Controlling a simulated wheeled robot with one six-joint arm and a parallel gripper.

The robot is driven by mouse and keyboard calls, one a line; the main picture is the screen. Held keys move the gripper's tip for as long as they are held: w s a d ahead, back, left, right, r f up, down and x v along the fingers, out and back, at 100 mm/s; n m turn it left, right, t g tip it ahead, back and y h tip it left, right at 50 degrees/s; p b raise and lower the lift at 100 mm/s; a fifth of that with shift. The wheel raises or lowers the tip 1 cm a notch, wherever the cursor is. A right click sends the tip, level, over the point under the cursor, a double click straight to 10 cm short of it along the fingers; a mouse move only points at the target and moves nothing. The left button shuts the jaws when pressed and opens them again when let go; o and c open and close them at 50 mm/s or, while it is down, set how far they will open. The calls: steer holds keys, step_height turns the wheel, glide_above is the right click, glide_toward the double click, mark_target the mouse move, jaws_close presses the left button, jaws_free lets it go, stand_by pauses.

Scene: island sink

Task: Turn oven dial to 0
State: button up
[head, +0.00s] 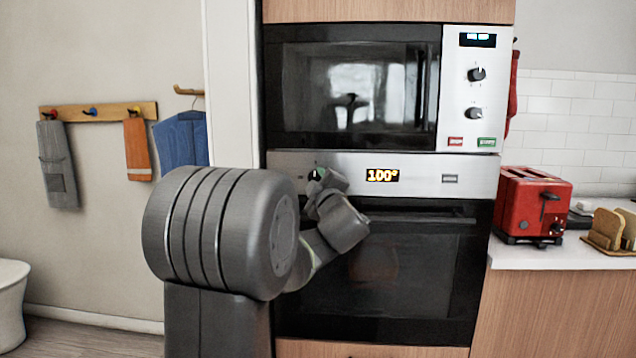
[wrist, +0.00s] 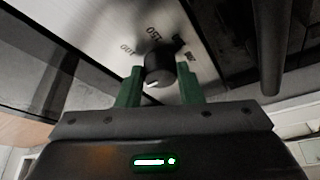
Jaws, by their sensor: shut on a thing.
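The oven dial (wrist: 158,68) is a round black knob with a white mark on a steel panel. In the wrist view it sits between the two green fingers of my gripper (wrist: 160,88), which is shut on it. The white mark points toward the lower left of that view. Lettering on the panel around the dial is partly readable, including "150". In the head view my gripper (head: 317,182) is at the left of the oven panel, and my arm hides most of the dial.
The oven door handle (head: 420,218) runs below the panel. A microwave (head: 350,90) with two knobs is above the oven. A red toaster (head: 532,205) stands on the counter at the right. Towels hang on the left wall.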

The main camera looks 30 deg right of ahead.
stand_by(0.3)
steer(key=o, duration=1)
steer(key=v, duration=1.3)
steer(key=shift+s, duration=0.4)
steer(key=x, duration=1.3)
steer(key=shift+w, duration=0.45)
